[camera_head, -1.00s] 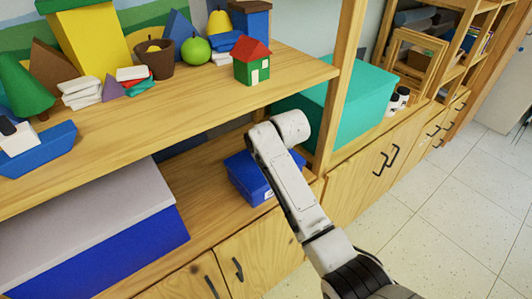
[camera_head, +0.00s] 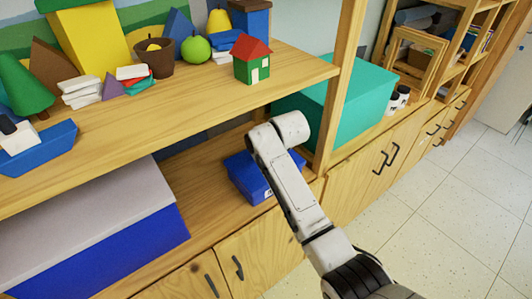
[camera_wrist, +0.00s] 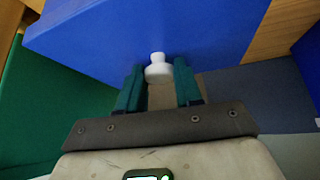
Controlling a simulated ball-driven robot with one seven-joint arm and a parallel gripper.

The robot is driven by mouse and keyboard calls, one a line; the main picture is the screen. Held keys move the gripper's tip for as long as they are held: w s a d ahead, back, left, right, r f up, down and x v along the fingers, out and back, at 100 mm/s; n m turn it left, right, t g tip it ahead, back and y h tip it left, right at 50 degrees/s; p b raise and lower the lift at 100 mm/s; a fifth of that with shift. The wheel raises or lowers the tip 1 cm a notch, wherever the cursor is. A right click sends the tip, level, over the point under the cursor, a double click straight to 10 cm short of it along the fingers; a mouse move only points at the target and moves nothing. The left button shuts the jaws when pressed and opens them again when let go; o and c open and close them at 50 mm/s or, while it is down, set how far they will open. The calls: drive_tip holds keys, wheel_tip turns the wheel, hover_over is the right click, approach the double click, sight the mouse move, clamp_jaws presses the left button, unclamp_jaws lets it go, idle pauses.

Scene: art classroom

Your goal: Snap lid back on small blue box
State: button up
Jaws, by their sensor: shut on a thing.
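The small blue box (camera_head: 246,180) sits on the lower wooden shelf, partly hidden behind my arm. A white label shows on its front. In the wrist view a flat blue panel, seemingly the lid (camera_wrist: 150,35), fills the upper part, with a white knob (camera_wrist: 158,70) at its lower edge. My gripper (camera_wrist: 158,76) has its two teal fingers on either side of this knob and is shut on it. In the head view my arm hides the gripper. I cannot tell whether the lid is seated on the box.
A large blue box with a pale lid (camera_head: 85,205) stands at left on the same shelf. A teal box (camera_head: 350,110) stands at right beyond the wooden upright. The upper shelf (camera_head: 190,95) hangs above, with a toy house (camera_head: 251,62) near its edge.

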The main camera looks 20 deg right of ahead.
idle(0.3)
drive_tip(key=o, duration=1.6)
drive_tip(key=shift+o, duration=0.2)
drive_tip(key=shift+r, duration=0.15)
